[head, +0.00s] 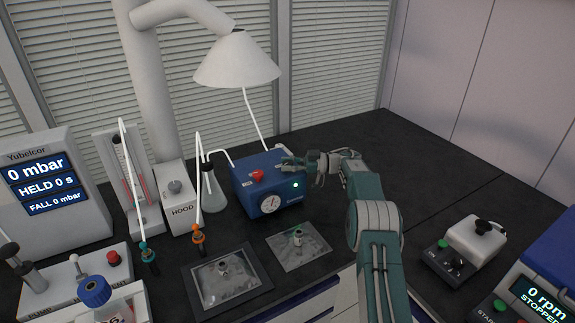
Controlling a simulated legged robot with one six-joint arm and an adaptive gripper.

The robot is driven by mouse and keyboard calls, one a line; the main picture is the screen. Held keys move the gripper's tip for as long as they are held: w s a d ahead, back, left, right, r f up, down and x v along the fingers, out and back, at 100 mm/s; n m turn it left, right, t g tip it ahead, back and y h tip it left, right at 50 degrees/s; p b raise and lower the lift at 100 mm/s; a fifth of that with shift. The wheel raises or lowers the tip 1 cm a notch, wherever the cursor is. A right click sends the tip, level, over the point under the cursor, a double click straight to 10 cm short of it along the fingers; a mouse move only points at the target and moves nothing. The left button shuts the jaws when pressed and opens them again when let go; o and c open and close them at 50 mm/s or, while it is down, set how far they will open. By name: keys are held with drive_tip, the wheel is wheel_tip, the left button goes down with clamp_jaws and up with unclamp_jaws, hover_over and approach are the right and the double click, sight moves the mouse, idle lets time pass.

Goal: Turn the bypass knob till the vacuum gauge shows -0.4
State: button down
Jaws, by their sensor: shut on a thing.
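The blue vacuum pump box (245,197) stands on the dark bench in the middle of the head view. Its round white vacuum gauge (270,203) is on the front face; the needle and figures are too small to read. A red knob or button (257,175) is on top at the left, and a small light glows on the front. My gripper (287,163) reaches in from the right over the box's top right part. Its fingers are shut on what appears to be the bypass knob, which they mostly hide.
A flask (212,190) with tubing stands left of the box, and a lamp-like white hood (237,60) hangs above. Two flat bags (225,283) (299,246) lie in front. A white-topped device (474,240) is at the right. The bench behind my arm is clear.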

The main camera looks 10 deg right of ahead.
drive_tip(key=shift+w+r, duration=0.1)
drive_tip(key=shift+c, duration=1.3)
unclamp_jaws()
drive_tip(key=s+d, duration=0.1)
drive_tip(key=d, duration=0.6)
drive_tip(key=shift+d, duration=0.25)
